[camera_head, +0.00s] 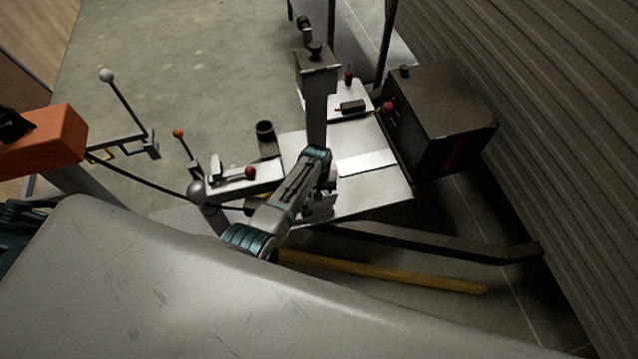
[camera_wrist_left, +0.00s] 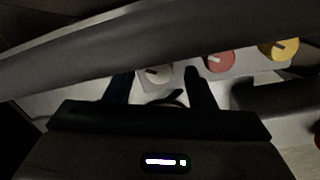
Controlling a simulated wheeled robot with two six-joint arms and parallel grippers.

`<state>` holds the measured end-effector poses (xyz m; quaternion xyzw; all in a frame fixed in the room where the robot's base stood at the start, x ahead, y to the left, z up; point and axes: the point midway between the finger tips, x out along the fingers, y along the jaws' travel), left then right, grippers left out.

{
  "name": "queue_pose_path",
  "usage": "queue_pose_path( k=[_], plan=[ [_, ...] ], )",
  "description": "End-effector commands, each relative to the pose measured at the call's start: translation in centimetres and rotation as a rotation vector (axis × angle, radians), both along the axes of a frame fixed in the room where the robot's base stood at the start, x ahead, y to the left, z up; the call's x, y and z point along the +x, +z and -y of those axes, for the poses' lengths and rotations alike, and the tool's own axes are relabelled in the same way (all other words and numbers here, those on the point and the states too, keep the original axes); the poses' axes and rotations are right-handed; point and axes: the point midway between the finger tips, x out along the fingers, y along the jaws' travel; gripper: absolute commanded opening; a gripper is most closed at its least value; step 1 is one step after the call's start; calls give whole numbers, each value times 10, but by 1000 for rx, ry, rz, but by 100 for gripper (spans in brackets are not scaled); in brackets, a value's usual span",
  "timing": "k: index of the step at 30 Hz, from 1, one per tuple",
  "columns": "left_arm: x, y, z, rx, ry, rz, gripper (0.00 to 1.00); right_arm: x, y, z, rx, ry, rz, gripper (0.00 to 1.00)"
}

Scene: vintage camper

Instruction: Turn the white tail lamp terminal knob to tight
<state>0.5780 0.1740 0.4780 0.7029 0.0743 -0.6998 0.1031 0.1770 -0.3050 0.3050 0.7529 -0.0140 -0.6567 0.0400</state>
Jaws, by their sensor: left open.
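The white knob (camera_wrist_left: 157,74) sits on a light panel in the left wrist view, with a dark pointer mark slanting across its face. My left gripper (camera_wrist_left: 158,82) is open, one finger on each side of the white knob. I cannot tell whether either finger touches it. In the head view my left arm reaches over the frame and bends down; its gripper (camera_head: 320,205) is small and partly hidden there. The white knob cannot be made out in the head view. My right gripper is not in view.
A red knob (camera_wrist_left: 220,60) and a yellow knob (camera_wrist_left: 280,49) stand in a row to the right. A dark bar (camera_wrist_left: 110,45) crosses the wrist view just above the white knob. A dark box (camera_head: 440,115) stands by the ribbed wall. A large grey body surface (camera_head: 200,290) fills the front.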

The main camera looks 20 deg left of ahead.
Motion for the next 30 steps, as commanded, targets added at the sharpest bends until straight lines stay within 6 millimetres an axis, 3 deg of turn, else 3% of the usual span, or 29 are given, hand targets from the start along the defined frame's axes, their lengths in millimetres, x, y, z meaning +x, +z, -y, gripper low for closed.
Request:
queue_pose_path(
  k=[1, 6, 15, 30],
  plan=[
    [0, 10, 0, 0, 0, 4, 50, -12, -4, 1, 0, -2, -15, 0],
    [0, 43, -2, 0, 0, 3, 50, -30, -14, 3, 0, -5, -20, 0],
    [-1, 88, -3, 1, -1, 2, 50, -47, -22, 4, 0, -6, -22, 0],
    [-1, 96, -4, 0, -1, 0, 50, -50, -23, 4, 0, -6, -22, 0]
  ],
)
